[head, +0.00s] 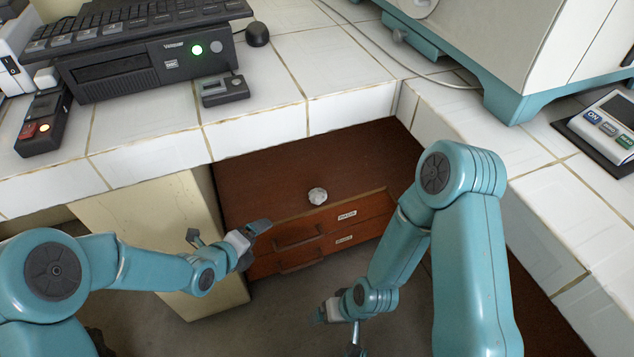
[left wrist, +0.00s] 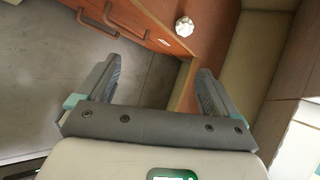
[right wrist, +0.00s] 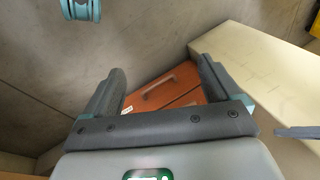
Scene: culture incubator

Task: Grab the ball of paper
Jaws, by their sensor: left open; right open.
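The ball of paper (head: 317,196) is small, white and crumpled. It lies on the brown wooden top of a low drawer unit (head: 300,172) below the tiled bench. It also shows in the left wrist view (left wrist: 184,26), beyond the open fingers. My left gripper (head: 231,232) is open and empty, to the left of the ball and apart from it. My right gripper (head: 338,332) is low in front of the drawers, below the ball in the head view; in the right wrist view its fingers (right wrist: 160,88) are open and empty. The ball is not visible in the right wrist view.
The white tiled bench (head: 250,122) overhangs the back of the drawer unit, and its right part (head: 545,215) runs along the right side. A cream cabinet (head: 172,225) stands left of the drawers. A keyboard device (head: 150,62) sits on the bench. Grey floor lies in front.

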